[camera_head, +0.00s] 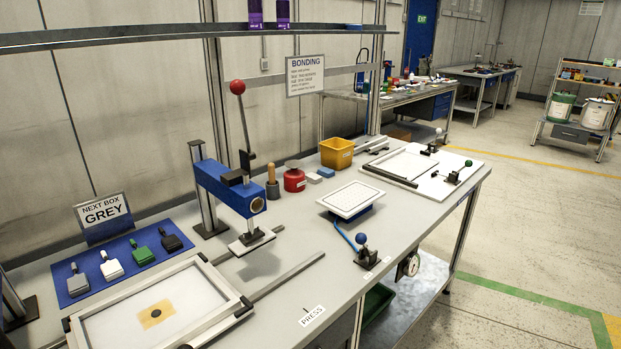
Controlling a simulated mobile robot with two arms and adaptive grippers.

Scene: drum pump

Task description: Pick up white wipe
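No cloth-like white wipe can be told for sure. A small white block (314,178) lies on the bench beside a small blue block (326,172), in front of the yellow bin (336,153). A white-headed tool (111,266) lies on the blue mat (72,292) at the left, between a grey tool (77,281) and a green tool (141,254). Neither of my grippers shows in the head view.
A blue press (230,188) with a red-knobbed lever stands mid-bench. A framed tray (187,331) lies at the front left. A red pot (294,181) and a white perforated plate (350,199) stand near the small blocks. A shelf (130,36) crosses above.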

